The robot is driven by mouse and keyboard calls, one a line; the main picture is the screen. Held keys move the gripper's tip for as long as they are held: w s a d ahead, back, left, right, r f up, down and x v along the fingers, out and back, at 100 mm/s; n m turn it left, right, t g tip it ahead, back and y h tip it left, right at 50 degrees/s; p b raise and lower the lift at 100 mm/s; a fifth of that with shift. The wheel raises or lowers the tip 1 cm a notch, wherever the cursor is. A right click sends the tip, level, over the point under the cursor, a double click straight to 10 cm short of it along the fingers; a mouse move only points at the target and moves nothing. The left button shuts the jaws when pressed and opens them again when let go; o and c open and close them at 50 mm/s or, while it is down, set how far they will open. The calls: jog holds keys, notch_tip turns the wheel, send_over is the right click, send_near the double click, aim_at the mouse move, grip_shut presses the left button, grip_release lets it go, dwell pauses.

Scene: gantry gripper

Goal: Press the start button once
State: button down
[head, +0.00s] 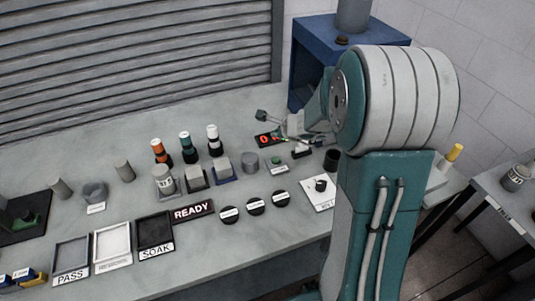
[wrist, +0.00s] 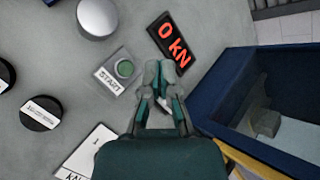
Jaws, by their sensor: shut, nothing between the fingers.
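The start button is a round green button (wrist: 125,68) on a small grey box with a START label (wrist: 109,82) in the wrist view. The box also shows in the head view (head: 276,164), left of my arm. My gripper (wrist: 158,68) is shut and empty, pointing down over the bench. In the wrist view its fingertips appear just right of the button, apart from it in the picture. How high they are above the bench I cannot tell. In the head view my gripper is small and partly hidden by my arm.
A black display reading 0 kN (wrist: 171,45) lies beyond the button. A READY sign (head: 192,211), several black discs and labelled trays (head: 112,248) occupy the bench front. A grey cylinder (head: 249,161) stands left of the button.

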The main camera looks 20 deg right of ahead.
aim_at(277, 160)
jog(key=shift+w+d+f+m, duration=0.55)
jog(key=shift+f+m, duration=0.05)
jog(key=shift+f, duration=0.2)
jog(key=shift+a, duration=0.1)
jog(key=shift+f, duration=4.4)
jog(key=shift+s+f, duration=0.1)
jog(key=shift+f, duration=0.25)
